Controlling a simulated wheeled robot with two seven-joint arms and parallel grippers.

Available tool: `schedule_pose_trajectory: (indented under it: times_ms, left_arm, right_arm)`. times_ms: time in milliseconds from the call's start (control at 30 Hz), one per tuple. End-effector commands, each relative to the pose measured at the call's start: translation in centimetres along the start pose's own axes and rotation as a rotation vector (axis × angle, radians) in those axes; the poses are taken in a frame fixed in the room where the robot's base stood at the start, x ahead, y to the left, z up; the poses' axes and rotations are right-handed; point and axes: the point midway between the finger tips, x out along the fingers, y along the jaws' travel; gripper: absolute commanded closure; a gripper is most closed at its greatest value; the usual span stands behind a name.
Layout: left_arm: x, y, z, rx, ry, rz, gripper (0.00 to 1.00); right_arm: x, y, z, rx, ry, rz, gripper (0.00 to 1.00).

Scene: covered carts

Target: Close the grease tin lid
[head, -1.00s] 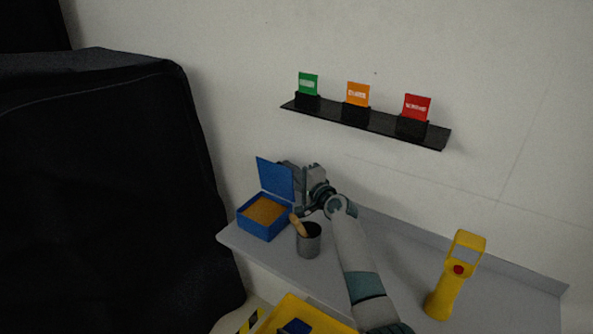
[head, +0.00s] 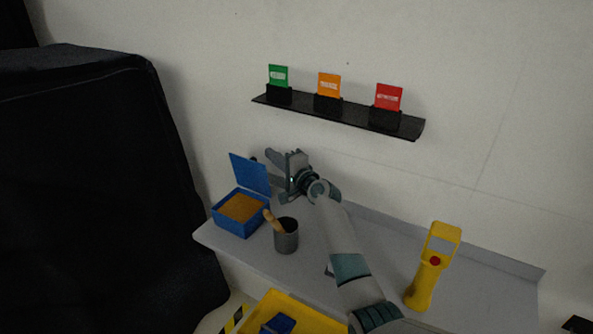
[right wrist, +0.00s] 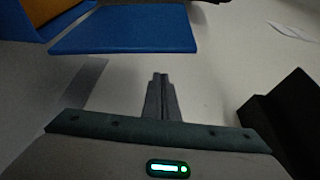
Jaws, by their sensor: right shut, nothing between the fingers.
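The grease tin is a blue box (head: 236,228) on the left end of the grey shelf top, filled with an orange-brown mass. Its blue lid (head: 250,173) stands open, raised at the tin's back edge. The lid also shows in the right wrist view (right wrist: 125,32), with part of the tin at upper left. My right gripper (head: 268,165) is beside and behind the lid, to its right. Its fingers (right wrist: 160,80) are shut and empty, with a visible gap to the lid in the wrist view. My left gripper is not in view.
A grey cup (head: 286,240) with a wooden-handled tool stands right of the tin. A yellow device (head: 428,275) stands on the right of the cart top (head: 475,285). A black wall shelf (head: 350,115) with coloured cards hangs above. A yellow tray (head: 290,310) is below in front.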

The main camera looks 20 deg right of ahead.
Motion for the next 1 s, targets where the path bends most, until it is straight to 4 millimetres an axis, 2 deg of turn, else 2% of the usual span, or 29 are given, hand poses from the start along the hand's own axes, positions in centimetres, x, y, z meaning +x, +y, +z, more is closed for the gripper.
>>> schedule_pose_trajectory:
  times_ms: [167,367,533,800,1000]
  left_arm:
    - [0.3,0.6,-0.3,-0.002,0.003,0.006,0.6]
    - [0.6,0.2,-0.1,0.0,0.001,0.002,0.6]
    - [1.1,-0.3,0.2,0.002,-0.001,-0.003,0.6]
    - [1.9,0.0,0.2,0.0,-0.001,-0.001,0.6]
    - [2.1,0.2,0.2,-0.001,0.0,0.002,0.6]
  right_arm:
    - [-1.1,0.1,0.0,0.0,-0.001,-0.001,1.0]
    - [-3.0,0.3,0.0,-0.001,0.0,0.0,1.0]
    - [-5.3,0.4,0.0,-0.002,0.001,-0.001,1.0]
    - [-8.9,0.5,-0.1,-0.001,0.001,0.0,1.0]
    - [-9.9,0.4,0.0,0.0,0.0,0.0,1.0]
